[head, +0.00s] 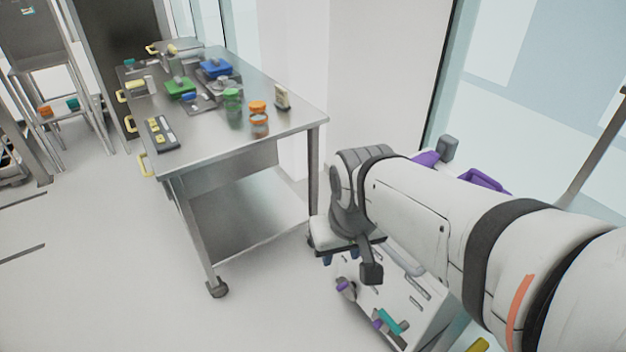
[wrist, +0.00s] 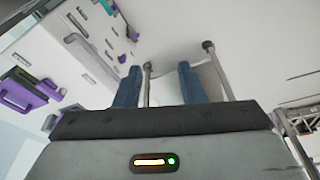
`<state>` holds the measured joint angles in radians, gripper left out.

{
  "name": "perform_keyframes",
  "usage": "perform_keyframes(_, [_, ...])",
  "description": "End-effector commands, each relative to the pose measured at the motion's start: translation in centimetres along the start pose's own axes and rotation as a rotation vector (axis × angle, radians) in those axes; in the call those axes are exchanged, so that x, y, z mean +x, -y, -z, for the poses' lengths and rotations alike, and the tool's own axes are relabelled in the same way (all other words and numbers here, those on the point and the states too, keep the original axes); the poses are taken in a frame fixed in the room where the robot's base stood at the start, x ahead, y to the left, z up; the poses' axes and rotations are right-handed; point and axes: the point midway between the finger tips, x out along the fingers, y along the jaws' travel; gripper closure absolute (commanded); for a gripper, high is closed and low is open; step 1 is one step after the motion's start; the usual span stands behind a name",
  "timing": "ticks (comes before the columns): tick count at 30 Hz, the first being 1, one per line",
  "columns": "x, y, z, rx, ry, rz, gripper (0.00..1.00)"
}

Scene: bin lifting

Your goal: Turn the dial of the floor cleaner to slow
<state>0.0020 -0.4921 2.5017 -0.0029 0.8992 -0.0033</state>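A white machine with purple and teal parts (head: 405,300), which may be the floor cleaner, stands on the floor below and behind my arm. Its white slotted panel (wrist: 75,50) fills the upper left of the wrist view, with a purple handle and small purple and teal knobs. I cannot tell which part is the dial, nor read any marking. My gripper (head: 340,257) hangs over the machine's left side in the head view. In the wrist view my gripper's two blue fingers (wrist: 159,82) are apart with nothing held between them.
A steel wheeled table (head: 215,145) stands left of my arm, carrying colored boxes, jars and a yellow-buttoned panel (head: 161,133). Its legs show beyond my fingers in the wrist view. A chair-like frame (head: 40,75) stands far left. The floor at front left is clear.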

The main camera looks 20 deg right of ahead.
Motion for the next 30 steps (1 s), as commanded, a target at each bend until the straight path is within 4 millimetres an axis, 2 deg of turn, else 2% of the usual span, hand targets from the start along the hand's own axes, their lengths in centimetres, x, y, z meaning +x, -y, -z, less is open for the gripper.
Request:
perform_keyframes(6, [0.0, 0.0, 0.0, 0.000, 0.000, 0.000, 0.64])
perform_keyframes(9, [0.1, 0.1, 0.1, 0.001, -0.002, 0.002, 0.57])
perform_keyframes(11, [0.4, 0.2, 0.7, 0.004, -0.011, 0.010, 0.56])
perform_keyframes(14, [1.7, 0.5, 3.0, 0.028, -0.049, 0.038, 0.56])
perform_keyframes(17, [3.9, 1.4, 7.2, 0.067, -0.124, 0.084, 0.56])
perform_keyframes(21, [8.2, 2.8, 14.7, 0.159, -0.264, 0.144, 0.56])
perform_keyframes(23, [10.3, 3.1, 17.8, 0.206, -0.325, 0.159, 0.56])
perform_keyframes(27, [15.6, 3.0, 24.4, 0.328, -0.465, 0.158, 0.56])
perform_keyframes(30, [19.8, 2.2, 28.2, 0.416, -0.560, 0.128, 0.56])
